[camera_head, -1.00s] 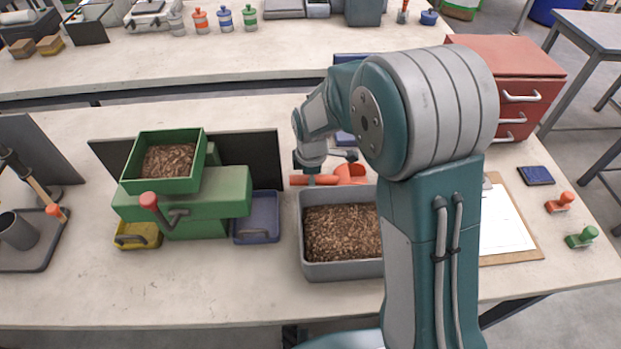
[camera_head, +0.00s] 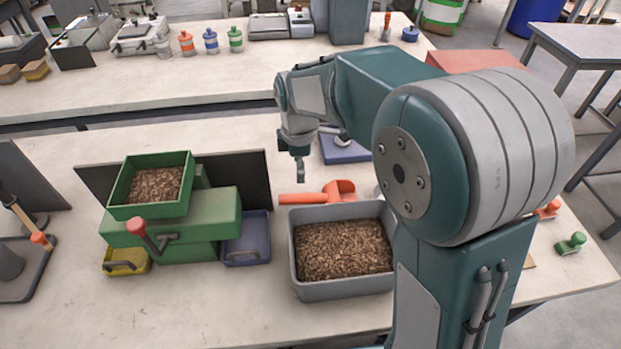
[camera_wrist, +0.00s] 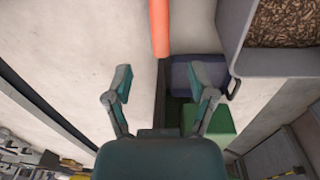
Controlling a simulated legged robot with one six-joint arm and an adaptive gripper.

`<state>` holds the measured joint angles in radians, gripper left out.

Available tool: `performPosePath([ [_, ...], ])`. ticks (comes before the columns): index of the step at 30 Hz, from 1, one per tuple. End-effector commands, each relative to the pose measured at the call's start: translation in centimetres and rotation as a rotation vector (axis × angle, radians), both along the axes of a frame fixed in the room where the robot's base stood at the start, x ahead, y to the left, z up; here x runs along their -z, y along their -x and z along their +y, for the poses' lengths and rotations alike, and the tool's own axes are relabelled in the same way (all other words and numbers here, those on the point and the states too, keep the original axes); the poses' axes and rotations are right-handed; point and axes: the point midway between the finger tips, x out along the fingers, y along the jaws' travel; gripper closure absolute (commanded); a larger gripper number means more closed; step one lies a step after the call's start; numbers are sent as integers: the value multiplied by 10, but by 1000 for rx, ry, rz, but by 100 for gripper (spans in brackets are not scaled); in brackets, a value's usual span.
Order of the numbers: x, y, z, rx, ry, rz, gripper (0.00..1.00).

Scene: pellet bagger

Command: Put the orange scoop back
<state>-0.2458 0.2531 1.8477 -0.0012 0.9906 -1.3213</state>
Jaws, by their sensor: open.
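The orange scoop (camera_head: 328,193) lies on the near table just behind the grey pellet bin (camera_head: 296,262), its handle pointing left and its bowl at the right. In the wrist view its orange handle (camera_wrist: 159,26) shows at the top, ahead of the fingers. My gripper (camera_head: 301,168) hangs above the table, over the left part of the scoop and apart from it. In the wrist view my gripper (camera_wrist: 165,85) has its two fingers spread, with nothing between them.
A green bagger (camera_head: 215,205) with a pellet hopper stands left of the bin, with a yellow tray (camera_head: 125,262) and a blue tray (camera_head: 248,245) beside it. A dark panel (camera_head: 255,180) stands behind it. A blue pad (camera_head: 343,150) lies behind the scoop.

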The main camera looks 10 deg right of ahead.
Motion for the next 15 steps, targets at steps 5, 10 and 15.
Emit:
performPosePath([
  [5, -5, 2, -2, 20, -3, -8, 28],
  [10, -37, 29, -24, 221, -31, -66, 28],
  [15, -70, 71, -52, 527, -88, -142, 28],
])
